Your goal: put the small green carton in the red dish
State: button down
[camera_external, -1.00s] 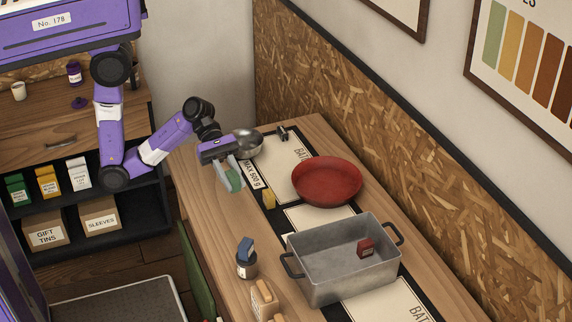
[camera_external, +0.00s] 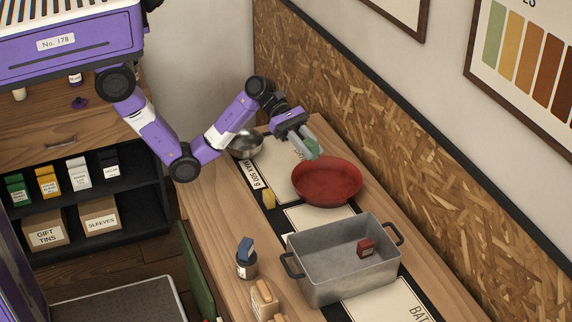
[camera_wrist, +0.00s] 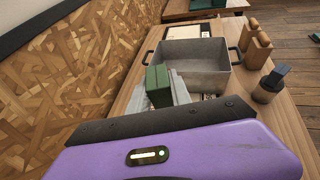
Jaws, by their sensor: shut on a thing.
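My gripper (camera_external: 304,146) is shut on the small green carton (camera_external: 312,149), holding it in the air near the far left rim of the red dish (camera_external: 327,181). In the wrist view the green carton (camera_wrist: 158,86) shows between the grey fingers (camera_wrist: 180,88). The dish is a wide, shallow red bowl on the wooden table, and it looks empty. In the wrist view the dish cannot be made out; my gripper hides that area.
A grey metal pot (camera_external: 343,263) with a small dark red box (camera_external: 365,247) inside stands nearer than the dish. A metal bowl (camera_external: 246,145) is to the left. A yellow block (camera_external: 268,199) lies between. A wood-chip wall panel (camera_external: 400,165) runs along the right.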

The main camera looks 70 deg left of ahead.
jog(key=w+a+n+t, duration=0.1)
jog(key=w+a, duration=0.1)
jog(key=w, duration=0.8)
jog(key=b, duration=0.1)
send_over(334, 198)
notch_tip(334, 198, down, 16)
jog(key=shift+d+f, duration=0.1)
jog(key=shift+d, duration=0.05)
jog(key=shift+f+b, duration=0.4)
jog(key=shift+f, duration=2)
jog(key=shift+f, duration=0.1)
jog(key=c, duration=1.5)
grip_release()
jog(key=shift+o, duration=0.2)
jog(key=shift+r, duration=0.2)
jog(key=v, duration=1.2)
jog(key=shift+d, duration=0.1)
